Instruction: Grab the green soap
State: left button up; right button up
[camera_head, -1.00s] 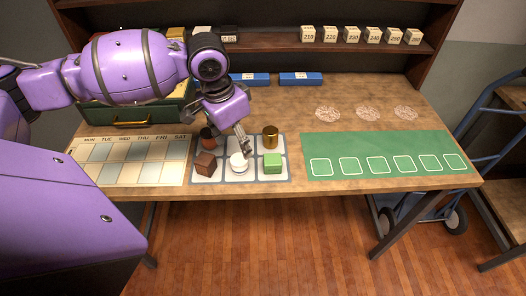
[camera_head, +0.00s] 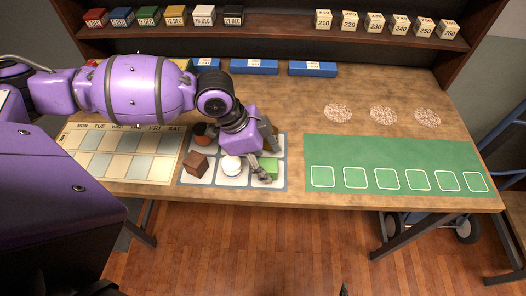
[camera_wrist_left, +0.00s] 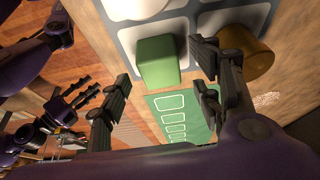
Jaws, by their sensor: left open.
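The green soap (camera_head: 271,165) is a green block on the right front square of the grey-and-white grid mat (camera_head: 233,182). My left gripper (camera_head: 263,163) is over it in the head view and hides part of it. In the left wrist view the soap (camera_wrist_left: 158,62) shows between the spread fingers of the left gripper (camera_wrist_left: 163,78), which is open and holds nothing. I cannot tell whether a finger touches the soap. Part of another gripper, seemingly my right one (camera_wrist_left: 72,103), shows at the left of the wrist view; its opening is unclear.
A white round item (camera_head: 231,166) stands just left of the soap, with a brown block (camera_head: 196,164) beyond it. A gold cylinder (camera_wrist_left: 245,52) stands close beside the gripper's right fingers. A green mat (camera_head: 395,160) with empty outlined squares lies to the right.

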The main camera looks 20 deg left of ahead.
pick_arm(q)
jog(key=shift+x, duration=1.15)
jog(key=shift+w, duration=0.1)
pick_arm(e)
jog(key=shift+w+r, duration=0.4)
jog(key=shift+w, duration=0.35)
pick_arm(q)
jog(key=c, duration=1.3)
pick_arm(e)
jog(key=shift+s+d+f, duration=0.15)
jog(key=shift+s+f, duration=0.1)
jog(key=shift+s, duration=0.35)
pick_arm(q)
jog(key=shift+r, duration=0.1)
